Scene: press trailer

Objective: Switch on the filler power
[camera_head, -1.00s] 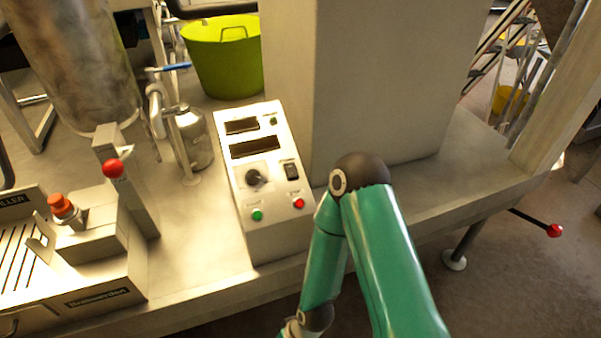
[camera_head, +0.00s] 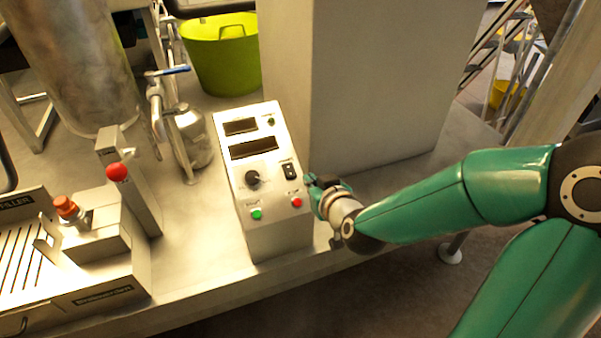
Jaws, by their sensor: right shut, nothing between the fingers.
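A white control box (camera_head: 267,238) with a sloped panel stands on the pale bench. Its panel has two dark displays (camera_head: 253,147), a black knob (camera_head: 252,179), a green button (camera_head: 257,214), a red button (camera_head: 296,202) and a black rocker switch (camera_head: 290,171) at the right side. The displays look dark. My right gripper (camera_head: 312,184) is shut and empty, just right of the panel, close to the rocker switch and the red button. I cannot tell whether it touches the box. My left gripper is not in view.
A steel canister (camera_head: 190,138), a green tub (camera_head: 222,65) and a tall pale column (camera_head: 380,85) are behind the box. The bench's front edge runs below.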

